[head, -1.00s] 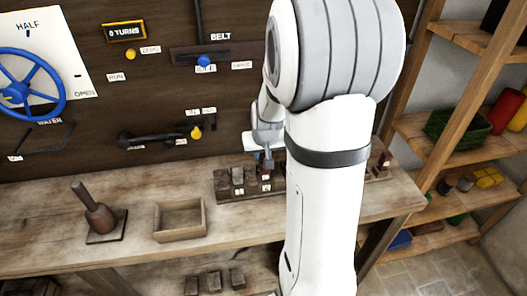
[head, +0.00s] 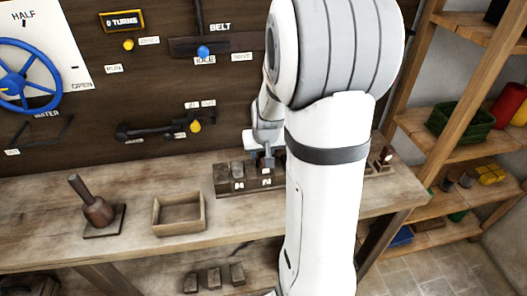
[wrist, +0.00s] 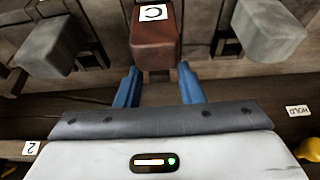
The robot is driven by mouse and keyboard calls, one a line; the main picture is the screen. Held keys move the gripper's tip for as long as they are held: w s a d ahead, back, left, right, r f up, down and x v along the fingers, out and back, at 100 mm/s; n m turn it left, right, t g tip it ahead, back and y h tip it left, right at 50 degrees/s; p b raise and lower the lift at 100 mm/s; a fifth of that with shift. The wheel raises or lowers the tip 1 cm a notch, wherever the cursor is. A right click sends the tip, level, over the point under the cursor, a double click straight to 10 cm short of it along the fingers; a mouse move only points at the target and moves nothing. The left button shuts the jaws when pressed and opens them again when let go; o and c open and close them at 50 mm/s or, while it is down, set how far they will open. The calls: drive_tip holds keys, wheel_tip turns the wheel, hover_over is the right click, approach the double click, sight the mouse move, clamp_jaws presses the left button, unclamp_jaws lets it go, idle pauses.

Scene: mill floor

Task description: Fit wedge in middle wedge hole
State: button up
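A red-brown wedge (wrist: 155,52) with a white "C" label is straight ahead in the wrist view, at the fingertips. My gripper (wrist: 159,68) has its two blue fingers apart, one at each lower side of this wedge. Whether they press on it or stand just clear cannot be told. In the head view my gripper (head: 266,160) is low over the dark wedge rack (head: 228,193) on the bench. My arm hides much of the rack, and the hole under the wedge is not visible. Grey wedges stand left (wrist: 45,48) and right (wrist: 262,30) of the red-brown one in the wrist view.
An open wooden box (head: 180,229) and a mallet-like tool (head: 96,210) stand on the bench's left. Several blocks (head: 214,278) lie below the bench. The panel behind has levers and a blue wheel (head: 24,80). Shelves (head: 470,140) stand at the right. The front left bench is clear.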

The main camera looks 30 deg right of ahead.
drive_tip(key=shift+o, duration=0.6)
drive_tip(key=shift+r, duration=0.3)
drive_tip(key=d+v, duration=0.1)
drive_tip(key=v, duration=0.6)
drive_tip(key=s+a+r+n+g+y, duration=0.1)
drive_tip(key=s+a+r+n, duration=0.2)
drive_tip(key=s+a, duration=1.1)
drive_tip(key=s, duration=0.3)
drive_tip(key=shift+r+g, duration=0.15)
drive_tip(key=shift+g, duration=0.15)
